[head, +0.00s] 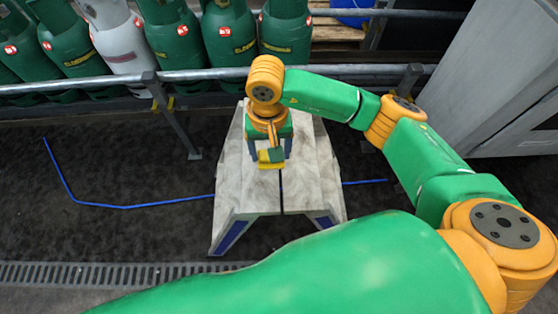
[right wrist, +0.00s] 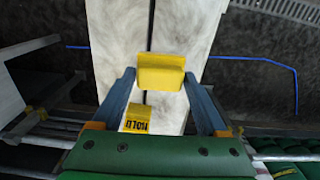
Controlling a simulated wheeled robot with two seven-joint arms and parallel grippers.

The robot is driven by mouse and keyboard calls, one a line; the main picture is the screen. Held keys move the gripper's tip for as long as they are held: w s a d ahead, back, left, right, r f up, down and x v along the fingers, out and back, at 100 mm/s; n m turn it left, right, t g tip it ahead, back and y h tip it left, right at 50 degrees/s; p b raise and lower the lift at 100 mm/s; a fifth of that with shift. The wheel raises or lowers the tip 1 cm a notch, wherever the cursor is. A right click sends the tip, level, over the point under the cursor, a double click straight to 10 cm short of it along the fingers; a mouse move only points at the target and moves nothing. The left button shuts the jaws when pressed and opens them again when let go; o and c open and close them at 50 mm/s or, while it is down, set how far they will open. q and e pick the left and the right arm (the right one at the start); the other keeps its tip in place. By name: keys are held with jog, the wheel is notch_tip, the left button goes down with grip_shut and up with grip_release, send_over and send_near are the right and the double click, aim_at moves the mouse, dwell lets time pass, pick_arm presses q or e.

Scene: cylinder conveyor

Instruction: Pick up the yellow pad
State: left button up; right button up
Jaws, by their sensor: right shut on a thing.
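The yellow pad (head: 271,160) is at my right gripper (head: 269,153), over the pale bench in the head view. In the right wrist view the pad (right wrist: 160,72) sits between the blue-grey fingertips of my right gripper (right wrist: 160,75), which is shut on it. A yellow piece with dark lettering (right wrist: 137,120) shows nearer the palm; I cannot tell whether it is joined to the pad. I also cannot tell whether the pad touches the bench top. My left gripper is in neither view.
The pale bench (head: 235,195) has a dark gap down its middle. Green and white gas cylinders (head: 225,35) stand behind a metal rail (head: 210,73). A grey cabinet (head: 490,75) is at right. A blue hose (head: 130,206) lies on the dark floor near a drain grate (head: 100,274).

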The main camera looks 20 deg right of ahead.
jog(key=w+a+r, duration=0.2)
jog(key=a+r, duration=0.2)
jog(key=a, duration=0.1)
jog(key=w+a+r+b, duration=0.1)
jog(key=w+a+r, duration=0.2)
jog(key=a, duration=0.3)
jog(key=shift+w+r, duration=0.25)
jog(key=shift+r, duration=0.1)
